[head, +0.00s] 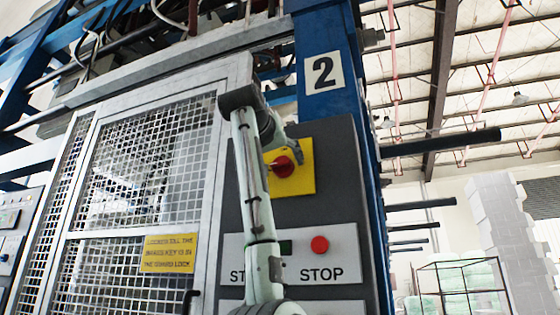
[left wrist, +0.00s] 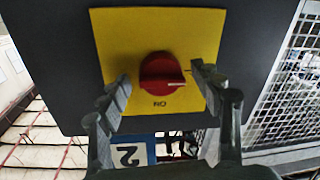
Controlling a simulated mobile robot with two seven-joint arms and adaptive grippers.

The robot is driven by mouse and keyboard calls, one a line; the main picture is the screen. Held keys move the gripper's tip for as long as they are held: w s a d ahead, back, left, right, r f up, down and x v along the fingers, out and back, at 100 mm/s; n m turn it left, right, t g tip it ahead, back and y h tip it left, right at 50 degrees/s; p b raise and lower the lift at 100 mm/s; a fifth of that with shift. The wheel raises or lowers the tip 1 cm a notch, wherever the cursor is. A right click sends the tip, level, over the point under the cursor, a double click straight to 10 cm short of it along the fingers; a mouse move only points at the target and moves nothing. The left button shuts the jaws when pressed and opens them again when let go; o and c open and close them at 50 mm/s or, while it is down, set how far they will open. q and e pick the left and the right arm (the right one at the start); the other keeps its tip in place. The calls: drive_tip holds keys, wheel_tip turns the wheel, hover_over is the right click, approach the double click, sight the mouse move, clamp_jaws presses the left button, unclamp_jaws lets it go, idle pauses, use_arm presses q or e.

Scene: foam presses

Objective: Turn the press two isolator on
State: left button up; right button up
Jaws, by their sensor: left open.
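The press two isolator is a red rotary knob (head: 284,166) on a yellow plate (head: 306,184), on the grey panel under the "2" sign (head: 323,72). In the left wrist view, which is upside down, the knob (left wrist: 161,74) has a white mark pointing right, and "ON" reads inverted below it on the yellow plate (left wrist: 120,30). My left gripper (head: 287,142) is at the knob's upper side in the head view. In the left wrist view the left gripper (left wrist: 162,80) is open, with a finger on each side of the knob and gaps visible. My right gripper is not in view.
A red stop button (head: 320,244) sits on a white label plate (head: 345,262) below the isolator. A mesh guard door (head: 140,170) with a yellow notice (head: 169,253) stands to the left. Dark horizontal bars (head: 440,143) stick out to the right of the blue post.

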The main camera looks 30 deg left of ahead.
use_arm(q)
drive_tip(key=c, duration=1.1)
